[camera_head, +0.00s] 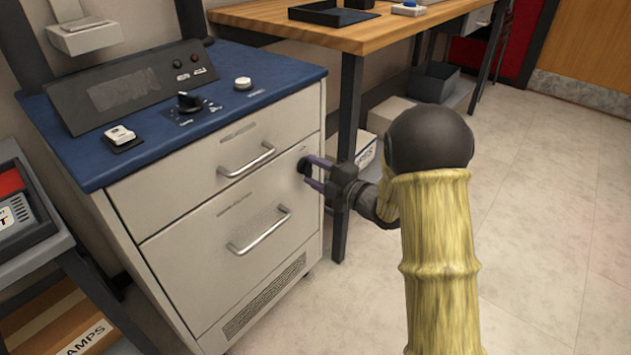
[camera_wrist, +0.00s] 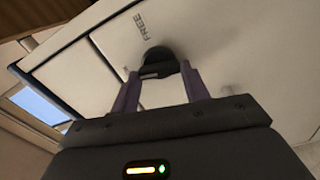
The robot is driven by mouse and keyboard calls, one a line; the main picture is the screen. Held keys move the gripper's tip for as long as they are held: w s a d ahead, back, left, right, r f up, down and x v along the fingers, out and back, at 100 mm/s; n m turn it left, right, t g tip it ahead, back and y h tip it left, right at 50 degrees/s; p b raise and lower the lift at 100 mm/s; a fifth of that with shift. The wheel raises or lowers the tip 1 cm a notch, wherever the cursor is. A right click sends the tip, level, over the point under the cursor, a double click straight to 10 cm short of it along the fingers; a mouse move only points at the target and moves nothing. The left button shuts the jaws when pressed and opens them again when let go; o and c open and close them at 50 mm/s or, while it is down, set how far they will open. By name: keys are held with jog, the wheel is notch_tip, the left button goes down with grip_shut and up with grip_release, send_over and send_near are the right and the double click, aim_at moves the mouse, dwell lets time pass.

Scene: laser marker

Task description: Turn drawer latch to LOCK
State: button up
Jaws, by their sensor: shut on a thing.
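The drawer latch (camera_head: 303,166) is a small dark knob on the right side of the cabinet's lower drawer front. In the wrist view the latch (camera_wrist: 160,62) is a round black knob beside the printed word FREE. My gripper (camera_head: 311,174) reaches it from the right, with its two purple fingers on either side of the knob. In the wrist view my gripper (camera_wrist: 158,75) is shut on the latch. The lower drawer (camera_head: 240,235) looks closed. No LOCK label is readable in either view.
The upper drawer handle (camera_head: 247,160) and lower drawer handle (camera_head: 260,232) stick out left of my gripper. A wooden table (camera_head: 340,38) with a dark leg (camera_head: 347,150) stands close behind my gripper. The floor (camera_head: 545,220) at the right is clear.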

jog(key=shift+f+n+b, duration=0.15)
jog(key=shift+n+b, duration=0.85)
jog(key=shift+n, duration=0.1)
jog(key=o, duration=1)
jog(key=p+v, duration=0.5)
jog(key=v, duration=1.2)
jog(key=shift+s+d, duration=0.15)
jog(key=shift+s, duration=0.05)
